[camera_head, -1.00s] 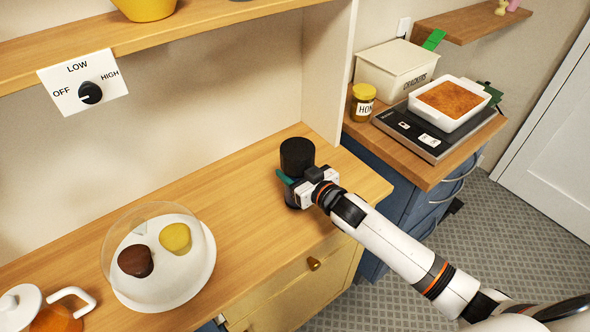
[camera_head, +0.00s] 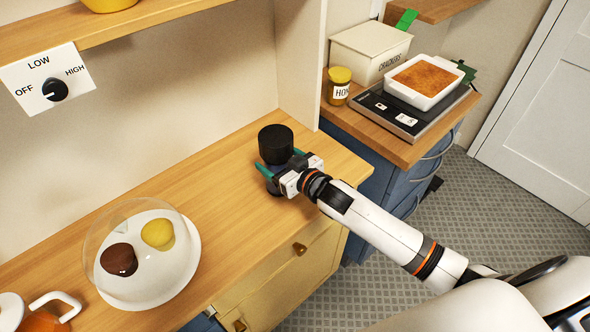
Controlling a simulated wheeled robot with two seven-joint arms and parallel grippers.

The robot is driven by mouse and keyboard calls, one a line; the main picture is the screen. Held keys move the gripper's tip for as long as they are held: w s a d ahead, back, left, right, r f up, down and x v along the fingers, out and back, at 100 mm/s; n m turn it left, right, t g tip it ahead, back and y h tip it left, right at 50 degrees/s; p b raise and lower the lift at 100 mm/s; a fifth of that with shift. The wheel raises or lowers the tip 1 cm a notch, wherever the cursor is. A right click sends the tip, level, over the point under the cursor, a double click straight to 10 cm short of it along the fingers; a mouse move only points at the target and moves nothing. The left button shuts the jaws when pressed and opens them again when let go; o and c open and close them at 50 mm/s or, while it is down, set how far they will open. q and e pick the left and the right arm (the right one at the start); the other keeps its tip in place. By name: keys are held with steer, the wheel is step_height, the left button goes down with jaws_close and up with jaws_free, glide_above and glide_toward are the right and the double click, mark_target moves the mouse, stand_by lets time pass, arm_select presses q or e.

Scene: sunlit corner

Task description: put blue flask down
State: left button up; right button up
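The blue flask, a dark cylinder with a black lid (camera_head: 276,144), stands upright on the wooden counter (camera_head: 200,185) near its right end. Its body looks nearly black and is partly hidden by my gripper. My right gripper (camera_head: 281,161) reaches in from the right at the flask's mid-height. Its green fingertips show on either side of the flask, spread apart, so it looks open around it. Whether a finger still touches the flask cannot be told. My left gripper is not in view.
A glass dome (camera_head: 130,230) over two cakes on a white plate stands at left, near a teapot (camera_head: 42,318). A shelf (camera_head: 150,25) overhangs the back. Right of an upright panel are a honey jar (camera_head: 339,86), a crackers box (camera_head: 368,50) and a baking dish on a scale (camera_head: 415,112).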

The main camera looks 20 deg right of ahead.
steer(key=b+v, duration=0.1)
steer(key=v, duration=0.9)
steer(key=shift+s, duration=0.3)
steer(key=shift+d, duration=0.1)
